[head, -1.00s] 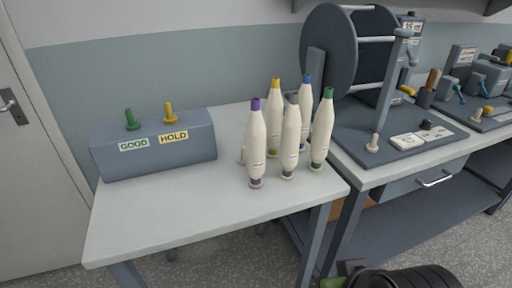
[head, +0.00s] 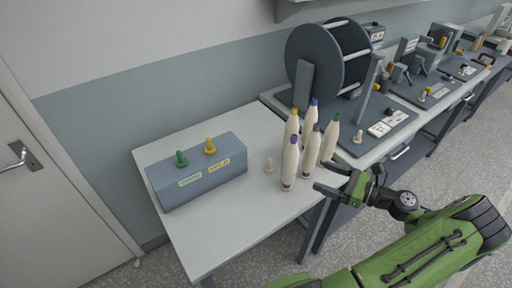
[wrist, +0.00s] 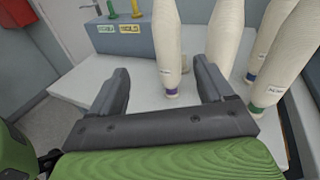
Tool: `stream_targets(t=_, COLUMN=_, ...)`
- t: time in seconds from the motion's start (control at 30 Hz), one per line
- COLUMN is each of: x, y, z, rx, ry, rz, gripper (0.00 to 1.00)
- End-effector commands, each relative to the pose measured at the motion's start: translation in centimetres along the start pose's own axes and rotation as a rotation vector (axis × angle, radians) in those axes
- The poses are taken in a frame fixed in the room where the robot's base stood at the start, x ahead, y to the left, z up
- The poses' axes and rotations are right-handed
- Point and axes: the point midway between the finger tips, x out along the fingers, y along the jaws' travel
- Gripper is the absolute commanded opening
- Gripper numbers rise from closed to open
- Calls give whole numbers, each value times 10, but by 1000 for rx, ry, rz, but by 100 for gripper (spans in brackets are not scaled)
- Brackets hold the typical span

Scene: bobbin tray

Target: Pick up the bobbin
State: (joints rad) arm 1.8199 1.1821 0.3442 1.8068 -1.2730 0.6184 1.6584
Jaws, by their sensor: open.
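Several tall cream bobbins stand upright in a cluster on the table (head: 235,215). Their tips differ: purple (head: 289,165), yellow (head: 292,122), grey (head: 312,152), blue (head: 311,118) and green (head: 331,138). My gripper (head: 325,178) is open and empty, just right of the cluster in the head view. In the wrist view, my gripper (wrist: 161,68) has the purple-based bobbin (wrist: 168,45) showing between its fingers, apparently beyond them. The green-based bobbin (wrist: 295,62) is right of the fingers. Bobbin tops are cut off there.
A grey box (head: 200,178) with green and yellow pegs and two labels stands left on the table. A short cream peg (head: 269,166) stands bare left of the cluster. A large dark reel (head: 318,60) rises behind. The table's front left is clear.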

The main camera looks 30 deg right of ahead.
Motion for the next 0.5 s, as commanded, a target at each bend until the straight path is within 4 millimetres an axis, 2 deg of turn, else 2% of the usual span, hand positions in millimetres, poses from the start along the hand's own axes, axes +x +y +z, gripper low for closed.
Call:
stream_targets(t=0.03, x=-13, y=-4, z=6, rx=36, ry=-44, rz=-45, gripper=80)
stream_targets(t=0.07, x=-17, y=-6, z=6, rx=51, ry=-60, rz=-60, gripper=80)
stream_targets(t=0.17, x=-13, y=-7, z=5, rx=67, ry=-82, rz=-73, gripper=80)
stream_targets(t=0.5, x=69, y=-12, z=9, rx=65, ry=-77, rz=-67, gripper=80)
